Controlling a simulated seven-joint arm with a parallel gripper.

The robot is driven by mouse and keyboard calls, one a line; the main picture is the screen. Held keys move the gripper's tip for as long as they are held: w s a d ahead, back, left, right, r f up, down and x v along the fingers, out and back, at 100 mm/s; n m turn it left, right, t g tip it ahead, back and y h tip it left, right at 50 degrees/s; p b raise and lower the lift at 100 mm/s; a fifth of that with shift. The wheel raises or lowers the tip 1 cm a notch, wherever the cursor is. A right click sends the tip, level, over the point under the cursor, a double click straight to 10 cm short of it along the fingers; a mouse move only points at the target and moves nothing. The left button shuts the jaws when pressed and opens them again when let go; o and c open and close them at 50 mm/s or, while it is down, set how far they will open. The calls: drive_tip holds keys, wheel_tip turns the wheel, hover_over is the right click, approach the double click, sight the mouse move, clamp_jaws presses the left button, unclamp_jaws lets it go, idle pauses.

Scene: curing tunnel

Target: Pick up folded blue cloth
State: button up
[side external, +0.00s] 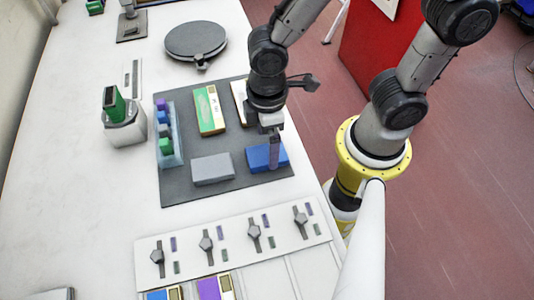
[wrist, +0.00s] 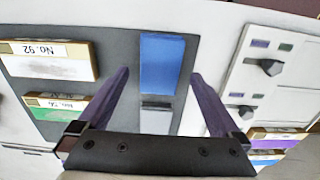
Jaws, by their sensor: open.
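The folded blue cloth (side external: 262,158) is a flat blue rectangle lying on the dark grey mat (side external: 230,188) near its right edge. In the wrist view the cloth (wrist: 161,63) shows between my two fingers, toward the upper middle. My gripper (side external: 273,162) is over the cloth and points down, and one finger overlaps it in the side view. In the wrist view my gripper (wrist: 160,76) is open, with a finger on each side of the cloth and nothing held. Whether the fingertips touch the mat cannot be told.
A grey folded block (side external: 212,169) lies left of the cloth. A green and yellow box (side external: 208,110) and a light box (side external: 241,102) lie behind. A clear rack (side external: 170,145) stands at the mat's left. A panel with several levers (side external: 231,243) lies in front.

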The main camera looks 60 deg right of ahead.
sight(267, 153)
drive_tip(key=shift+f, duration=1.5)
drive_tip(key=shift+c, duration=0.2)
drive_tip(key=c, duration=1.3)
drive_tip(key=shift+r, duration=0.15)
drive_tip(key=shift+r, duration=0.55)
drive_tip(key=s+d+r, duration=0.2)
drive_tip(key=s+r, duration=0.1)
drive_tip(key=r, duration=0.1)
drive_tip(key=s+d+r, duration=0.3)
drive_tip(key=s, duration=0.1)
drive_tip(key=s+d+r, duration=0.3)
drive_tip(key=s+r, duration=0.1)
drive_tip(key=shift+s+r, duration=0.2)
drive_tip(key=shift+r, duration=0.15)
